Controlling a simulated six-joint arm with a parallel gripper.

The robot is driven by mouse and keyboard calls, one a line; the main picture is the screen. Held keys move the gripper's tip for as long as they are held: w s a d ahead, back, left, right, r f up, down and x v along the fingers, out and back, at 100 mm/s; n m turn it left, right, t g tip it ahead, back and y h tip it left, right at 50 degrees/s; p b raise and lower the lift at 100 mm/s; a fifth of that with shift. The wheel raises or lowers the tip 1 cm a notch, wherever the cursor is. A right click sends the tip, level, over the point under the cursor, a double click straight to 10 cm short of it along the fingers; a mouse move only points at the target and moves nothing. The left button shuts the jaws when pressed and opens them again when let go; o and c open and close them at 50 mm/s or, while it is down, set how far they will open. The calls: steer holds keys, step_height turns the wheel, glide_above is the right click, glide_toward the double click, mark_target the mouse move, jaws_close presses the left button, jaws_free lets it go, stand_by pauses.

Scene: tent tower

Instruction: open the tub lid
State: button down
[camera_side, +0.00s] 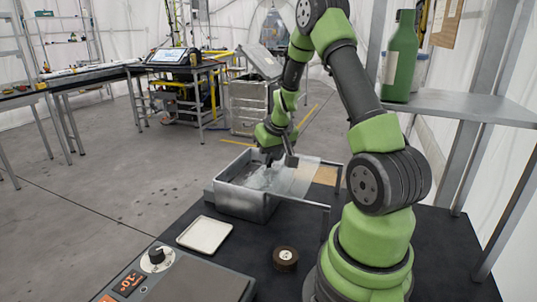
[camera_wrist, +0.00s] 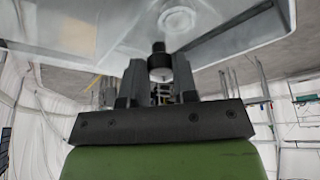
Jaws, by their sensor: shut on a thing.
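The grey metal tub (camera_side: 240,206) sits on the dark bench in the side view, with rails reaching to its right. A clear, glassy lid (camera_side: 303,175) shows at the tub's right side, partly over the rails. How much of the tub it covers is hard to tell. My gripper (camera_side: 268,160) points down over the tub. In the wrist view my gripper (camera_wrist: 158,84) has its fingers on both sides of a small dark knob with a pale end (camera_wrist: 159,64), shut on it. The knob's join to the lid is not clear.
A white tray (camera_side: 204,235) lies in front of the tub. A dark round roll (camera_side: 285,259) and a hotplate with a dial (camera_side: 185,277) are nearer the camera. A green bottle (camera_side: 401,58) stands on the shelf (camera_side: 460,105) at right.

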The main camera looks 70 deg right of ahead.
mark_target(278, 174)
steer(key=c, duration=0.9)
jaws_free()
steer(key=v, duration=1)
steer(key=shift+w, duration=0.1)
